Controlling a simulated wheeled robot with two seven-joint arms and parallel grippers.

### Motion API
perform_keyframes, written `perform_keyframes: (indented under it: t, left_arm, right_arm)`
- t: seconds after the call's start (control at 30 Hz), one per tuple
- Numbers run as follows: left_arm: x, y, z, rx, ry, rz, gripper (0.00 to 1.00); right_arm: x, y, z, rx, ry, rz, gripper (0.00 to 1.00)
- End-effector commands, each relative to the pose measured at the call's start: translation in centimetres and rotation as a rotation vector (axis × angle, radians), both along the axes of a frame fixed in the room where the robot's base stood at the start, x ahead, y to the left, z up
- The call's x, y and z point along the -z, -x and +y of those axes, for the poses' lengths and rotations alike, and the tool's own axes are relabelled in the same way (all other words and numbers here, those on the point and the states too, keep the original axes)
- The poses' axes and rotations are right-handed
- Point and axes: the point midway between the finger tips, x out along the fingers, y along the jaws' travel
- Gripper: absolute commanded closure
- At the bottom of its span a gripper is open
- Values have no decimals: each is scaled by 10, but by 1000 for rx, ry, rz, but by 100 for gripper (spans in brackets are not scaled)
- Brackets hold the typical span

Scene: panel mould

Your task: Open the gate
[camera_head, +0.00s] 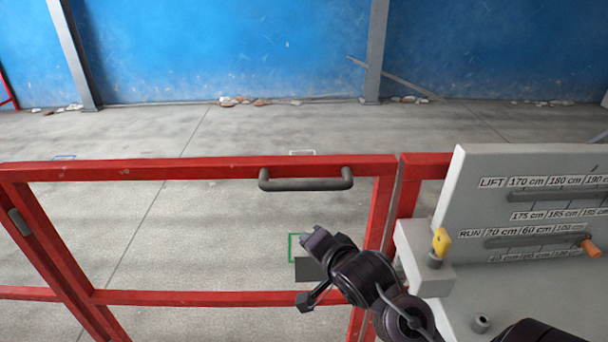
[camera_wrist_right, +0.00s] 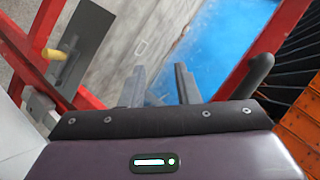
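The red gate (camera_head: 215,168) stands across the front with its frame upright. A dark grey bar handle (camera_head: 306,184) is on its top rail, near the right end. My right gripper (camera_head: 312,270) is below the handle and apart from it, in front of the gate's lower right opening. In the right wrist view my right gripper (camera_wrist_right: 162,85) has its two fingers spread with nothing between them. The handle (camera_wrist_right: 260,70) shows to the right of the fingers there, beside a red rail. My left gripper is in neither view.
A grey control panel (camera_head: 530,235) with LIFT and RUN scales stands at the right. It carries a yellow knob (camera_head: 441,241) and an orange lever (camera_head: 590,247). Behind the gate, the concrete floor (camera_head: 150,135) is mostly clear up to a blue wall (camera_head: 220,50).

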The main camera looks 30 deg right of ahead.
Motion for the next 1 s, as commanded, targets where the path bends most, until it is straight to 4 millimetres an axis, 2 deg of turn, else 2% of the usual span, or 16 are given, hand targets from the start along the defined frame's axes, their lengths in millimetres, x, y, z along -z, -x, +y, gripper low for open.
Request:
perform_keyframes:
  t: [0.03, 0.1, 0.2, 0.33, 0.53, 0.8, 1.0]
  left_arm:
    - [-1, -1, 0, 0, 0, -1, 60]
    - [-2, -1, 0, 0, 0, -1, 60]
    - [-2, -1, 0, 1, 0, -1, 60]
    - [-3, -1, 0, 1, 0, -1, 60]
    - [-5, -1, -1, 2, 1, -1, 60]
    - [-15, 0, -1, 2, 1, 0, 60]
    - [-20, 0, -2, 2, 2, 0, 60]
  right_arm:
    - [-22, -6, -7, 53, -79, -83, 71]
    - [-46, -12, -15, 112, -199, -187, 71]
    - [-71, -18, -22, 162, -338, -298, 71]
    - [-92, -21, -27, 191, -454, -383, 71]
    - [-97, -33, -29, 198, -499, -411, 71]
    - [-90, -75, -36, 198, -495, -409, 71]
    - [-85, -94, -39, 200, -496, -409, 71]
